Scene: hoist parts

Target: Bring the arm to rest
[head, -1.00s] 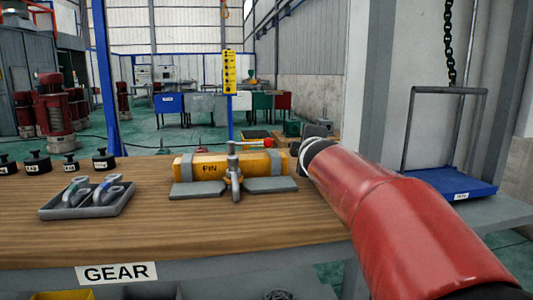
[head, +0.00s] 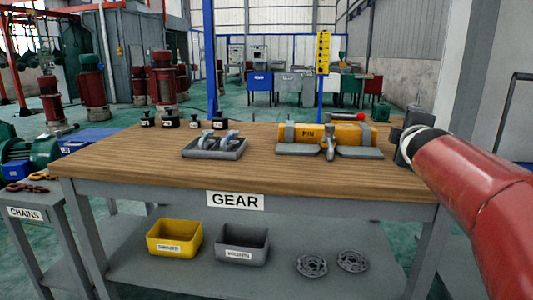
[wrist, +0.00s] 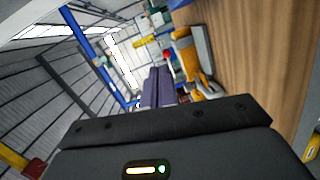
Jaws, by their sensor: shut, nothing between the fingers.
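My red arm reaches in from the right of the head view. My gripper (wrist: 158,75) shows in the wrist view with its two fingers together and nothing between them. In the head view its dark end is partly hidden by the arm, at the right end of the workbench (head: 130,165). It is just right of the yellow bar marked PIN (head: 350,132), which rests in a grey holder. I cannot tell in the head view how high the gripper is above the bench top.
A grey tray (head: 230,153) with shackles and several black weights (head: 170,121) stand on the bench. A CHAINS stand (head: 28,213) is at left. The bench's front left is clear.

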